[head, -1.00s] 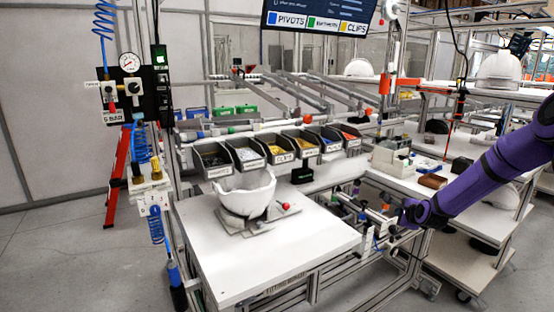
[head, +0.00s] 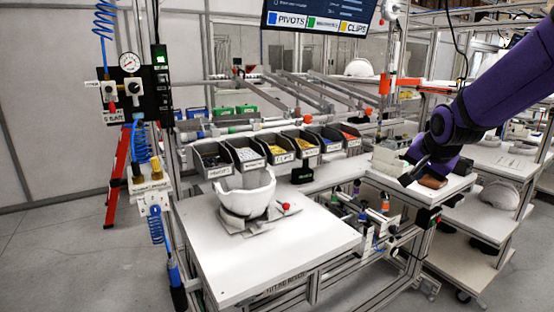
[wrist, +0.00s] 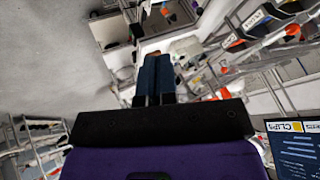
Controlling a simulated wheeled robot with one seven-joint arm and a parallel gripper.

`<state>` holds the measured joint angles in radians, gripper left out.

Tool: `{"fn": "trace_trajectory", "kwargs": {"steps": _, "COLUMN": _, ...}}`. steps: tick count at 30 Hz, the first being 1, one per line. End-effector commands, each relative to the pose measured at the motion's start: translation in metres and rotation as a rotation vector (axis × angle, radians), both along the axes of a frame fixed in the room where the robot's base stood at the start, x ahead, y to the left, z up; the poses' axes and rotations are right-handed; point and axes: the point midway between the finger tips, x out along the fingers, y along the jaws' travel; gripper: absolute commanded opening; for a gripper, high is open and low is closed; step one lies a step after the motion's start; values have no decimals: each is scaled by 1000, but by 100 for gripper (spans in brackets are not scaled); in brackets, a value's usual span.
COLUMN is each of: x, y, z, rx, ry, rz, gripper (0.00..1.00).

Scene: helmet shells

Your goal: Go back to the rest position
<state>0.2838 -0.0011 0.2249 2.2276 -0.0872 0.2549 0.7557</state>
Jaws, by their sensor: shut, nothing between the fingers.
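My gripper (head: 408,179) is at the end of my purple arm at the right of the head view. It appears in front of the right-hand side table, clear of the white work table. In the wrist view its two dark blue fingers (wrist: 153,72) lie side by side, shut with nothing between them. A white helmet shell (head: 246,192) sits on a grey fixture (head: 258,222) on the white work table (head: 265,262), away from my gripper.
A row of labelled parts bins (head: 280,148) stands behind the shell. A side table (head: 385,181) at the right holds a brown item (head: 432,182) and grey boxes. An air regulator panel (head: 130,95) with blue hoses hangs at the left. Open floor (head: 60,240) lies at left.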

Motion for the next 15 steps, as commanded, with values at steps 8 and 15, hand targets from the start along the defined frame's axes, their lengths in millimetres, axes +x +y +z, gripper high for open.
{"fn": "trace_trajectory", "kwargs": {"steps": 8, "x": -95, "y": 18, "z": 44, "rx": -158, "ry": 75, "rz": 179, "gripper": 0}}
{"fn": "trace_trajectory", "kwargs": {"steps": 15, "x": -180, "y": 28, "z": 63, "rx": -253, "ry": 137, "rz": 345, "gripper": 0}}
